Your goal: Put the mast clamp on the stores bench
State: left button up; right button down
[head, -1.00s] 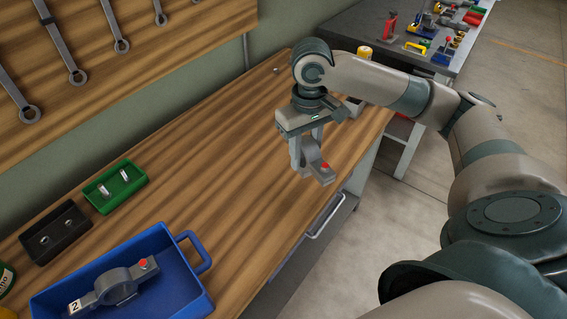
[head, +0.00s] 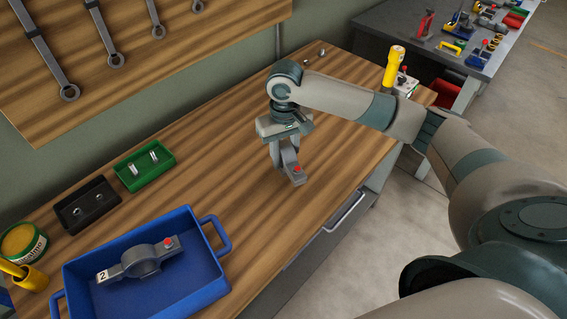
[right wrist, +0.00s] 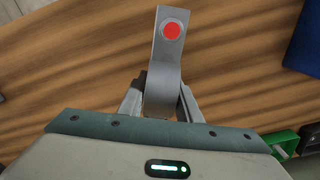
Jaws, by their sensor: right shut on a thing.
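A grey mast clamp (head: 292,172) with a red dot hangs in my right gripper (head: 284,152), over the wooden bench (head: 230,145). In the right wrist view the clamp (right wrist: 166,60) sits between the two fingers of my right gripper (right wrist: 160,100), with its red-dotted end pointing away from the palm. I cannot tell if its low end touches the wood. A second grey clamp (head: 140,260), with a ring, a red dot and a label "2", lies in the blue tray (head: 214,290) at the lower left. My left gripper is not in view.
A green bin (head: 146,166) and a black bin (head: 88,205) stand along the wall, with a tin (head: 24,243) and a yellow item (head: 28,277) at the left. A yellow cylinder (head: 393,66) stands at the far end. The bench middle is bare.

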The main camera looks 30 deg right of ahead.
aim_at(283, 167)
jog(key=shift+w+a, duration=0.1)
jog(key=shift+w, duration=0.1)
jog(key=shift+f, duration=0.1)
jog(key=shift+f, duration=0.5)
jog(key=shift+f+p, duration=0.65)
jog(key=shift+f, duration=0.85)
jog(key=c, duration=1.3)
grip_release()
jog(key=shift+s+f, duration=0.1)
jog(key=shift+f, duration=0.05)
